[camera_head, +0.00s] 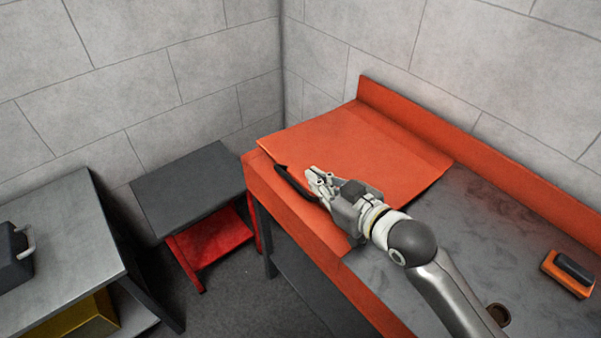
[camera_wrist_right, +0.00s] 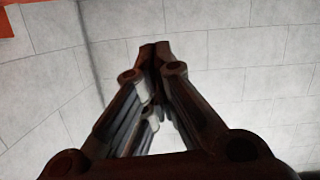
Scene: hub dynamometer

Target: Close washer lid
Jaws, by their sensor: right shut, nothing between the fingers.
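The washer is an orange bench-like unit with a grey top. Its orange lid (camera_head: 375,150) lies flat, down over the left part of the unit. A dark handle (camera_head: 296,185) runs along the lid's front left edge. My right gripper (camera_head: 312,178) is over the lid's front edge, close beside the handle; I cannot tell whether it touches. Its fingers are shut with nothing between them. In the right wrist view the shut fingertips (camera_wrist_right: 155,50) point at the grey wall. My left gripper is not in view.
An orange and black brush-like item (camera_head: 570,272) lies on the grey top (camera_head: 490,230) at right, near a round drain (camera_head: 498,314). A dark-topped red cart (camera_head: 190,185) stands left of the washer. A grey table (camera_head: 60,235) is at far left. Dark floor lies between.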

